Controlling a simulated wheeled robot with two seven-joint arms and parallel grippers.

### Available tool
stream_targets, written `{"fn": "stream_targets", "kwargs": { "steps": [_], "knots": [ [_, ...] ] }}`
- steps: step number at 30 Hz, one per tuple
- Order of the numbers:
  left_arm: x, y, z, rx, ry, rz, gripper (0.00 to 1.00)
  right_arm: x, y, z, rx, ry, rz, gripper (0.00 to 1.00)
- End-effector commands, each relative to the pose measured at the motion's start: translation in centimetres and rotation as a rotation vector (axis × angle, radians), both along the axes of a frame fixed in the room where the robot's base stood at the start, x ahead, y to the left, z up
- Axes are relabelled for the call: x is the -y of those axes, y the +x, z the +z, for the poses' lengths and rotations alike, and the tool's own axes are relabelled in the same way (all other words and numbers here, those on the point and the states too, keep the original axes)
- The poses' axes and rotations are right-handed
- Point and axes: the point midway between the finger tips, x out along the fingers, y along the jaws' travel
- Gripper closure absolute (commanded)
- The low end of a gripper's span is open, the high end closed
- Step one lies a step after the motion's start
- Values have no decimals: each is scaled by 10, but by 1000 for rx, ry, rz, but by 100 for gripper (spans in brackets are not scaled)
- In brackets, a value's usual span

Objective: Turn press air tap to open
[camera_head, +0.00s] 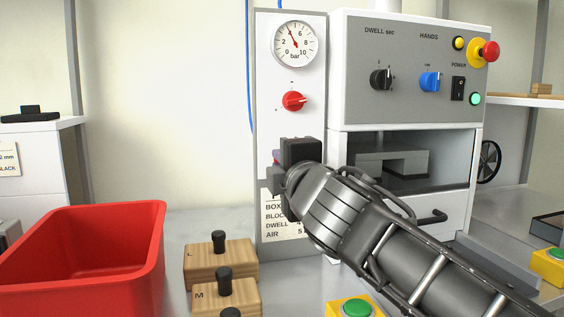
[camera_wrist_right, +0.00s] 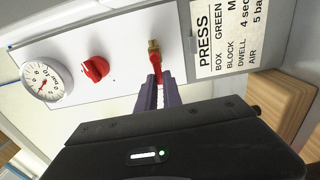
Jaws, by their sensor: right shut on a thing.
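The press air tap (camera_wrist_right: 154,47) shows in the right wrist view as a brass fitting with a red lever (camera_wrist_right: 158,72) on the pale panel. The lever lies crosswise to the panel's length. My right gripper (camera_wrist_right: 159,82) has its purple fingers shut on the lever's free end. In the head view my right gripper (camera_head: 276,158) is at the panel below the red knob, and its dark body hides the tap. My left gripper is not in view.
Above the tap are a red knob (camera_head: 293,101) and a pressure gauge (camera_head: 295,44), its needle near 4. The press control box (camera_head: 410,65) stands to the right. A red bin (camera_head: 85,260) and wooden blocks (camera_head: 220,262) with black knobs sit to the left.

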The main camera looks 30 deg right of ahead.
Motion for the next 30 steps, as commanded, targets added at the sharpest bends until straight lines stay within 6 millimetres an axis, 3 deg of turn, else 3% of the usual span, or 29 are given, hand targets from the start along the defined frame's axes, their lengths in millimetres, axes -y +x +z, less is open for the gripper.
{"fn": "stream_targets", "kwargs": {
  "steps": [5,6,13,23,30],
  "knots": [
    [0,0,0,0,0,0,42,-1,1,-2,-4,-1,1,100],
    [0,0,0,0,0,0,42,-1,1,-2,-4,-1,1,87],
    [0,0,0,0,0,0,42,0,0,-1,-2,1,1,68],
    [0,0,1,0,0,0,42,-1,-3,0,0,0,0,68],
    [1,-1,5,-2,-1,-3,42,-11,-32,2,2,0,1,68]
  ]
}}
